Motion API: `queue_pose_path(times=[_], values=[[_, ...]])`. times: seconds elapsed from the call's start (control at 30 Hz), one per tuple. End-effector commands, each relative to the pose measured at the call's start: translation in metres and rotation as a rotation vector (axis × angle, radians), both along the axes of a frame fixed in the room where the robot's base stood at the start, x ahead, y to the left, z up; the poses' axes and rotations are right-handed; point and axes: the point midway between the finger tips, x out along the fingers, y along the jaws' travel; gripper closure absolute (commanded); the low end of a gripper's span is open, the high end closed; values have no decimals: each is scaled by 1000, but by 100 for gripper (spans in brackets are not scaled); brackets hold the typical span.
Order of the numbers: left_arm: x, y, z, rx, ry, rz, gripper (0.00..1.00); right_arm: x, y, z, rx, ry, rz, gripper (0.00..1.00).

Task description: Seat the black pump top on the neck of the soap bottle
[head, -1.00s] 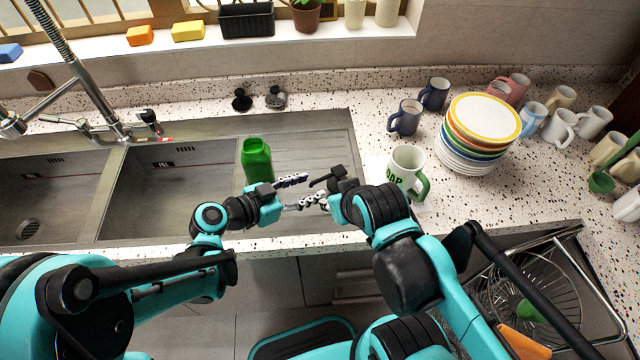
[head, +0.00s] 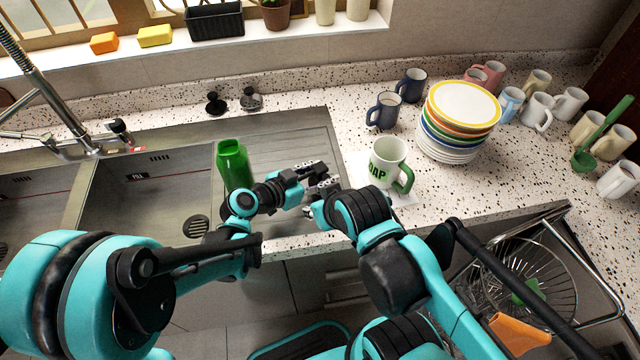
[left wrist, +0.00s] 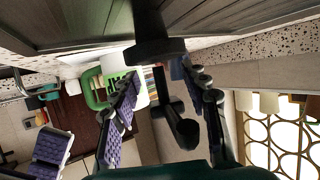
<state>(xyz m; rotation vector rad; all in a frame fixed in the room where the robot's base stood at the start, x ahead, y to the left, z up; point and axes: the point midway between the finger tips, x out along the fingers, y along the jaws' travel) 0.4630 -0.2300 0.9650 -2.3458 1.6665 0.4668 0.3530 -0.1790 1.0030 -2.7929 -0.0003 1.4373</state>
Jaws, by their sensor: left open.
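The green soap bottle (head: 233,165) stands upright at the sink, left of my grippers in the head view. My left gripper (head: 316,178) is open to the right of it, close to my right gripper (head: 322,205). In the left wrist view, the black pump top (left wrist: 160,50) reaches in from the upper edge between the two spread fingers of my left gripper (left wrist: 160,105). Its stem and nozzle point down the picture. I cannot tell whether the fingers touch it. In the head view the grippers largely hide it. The right fingertips are not clear.
A white mug with a green handle (head: 388,162) stands right of the grippers. A stack of plates (head: 458,120) and several mugs are farther right. Two dark knobbed pieces, one black (head: 215,103) and one greyish (head: 250,99), lie behind the sink (head: 300,140).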

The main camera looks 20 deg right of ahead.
Motion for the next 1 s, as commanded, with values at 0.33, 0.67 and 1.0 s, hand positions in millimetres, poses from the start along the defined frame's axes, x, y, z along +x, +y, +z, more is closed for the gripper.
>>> queue_pose_path(times=[0.33,0.67,1.0], values=[[0,1,1,0,0,0,100,0,0,1,0,0,0,67],[0,1,1,0,0,0,100,0,0,1,0,0,0,67],[4,-8,33,1,1,6,100,0,0,25,0,0,0,67]])
